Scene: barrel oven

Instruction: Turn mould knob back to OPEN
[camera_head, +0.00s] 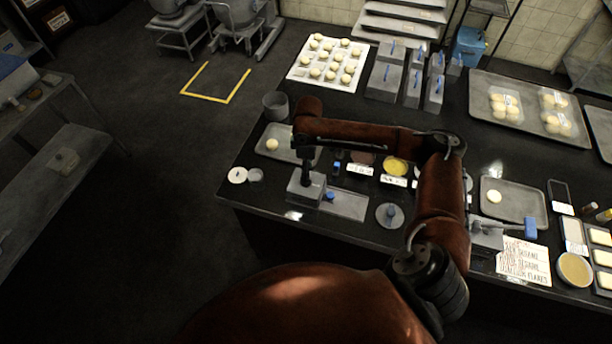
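A grey block (299,198), which looks like the mould, stands at the front left of the dark counter. A small blue knob (330,196) shows at its right side, by a flat grey plate (350,206). A grey disc (389,222) with a blue centre lies further right. I cannot tell which of these is the mould knob, and no OPEN marking is readable. My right gripper (307,184) points down at the top of the block. Its fingers are too small and dark to show whether they are open or touching it. My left gripper is not in view.
A yellow bowl (396,166) and labels sit under my forearm. Another tray (512,207) and a paper sheet (523,262) lie to the right.

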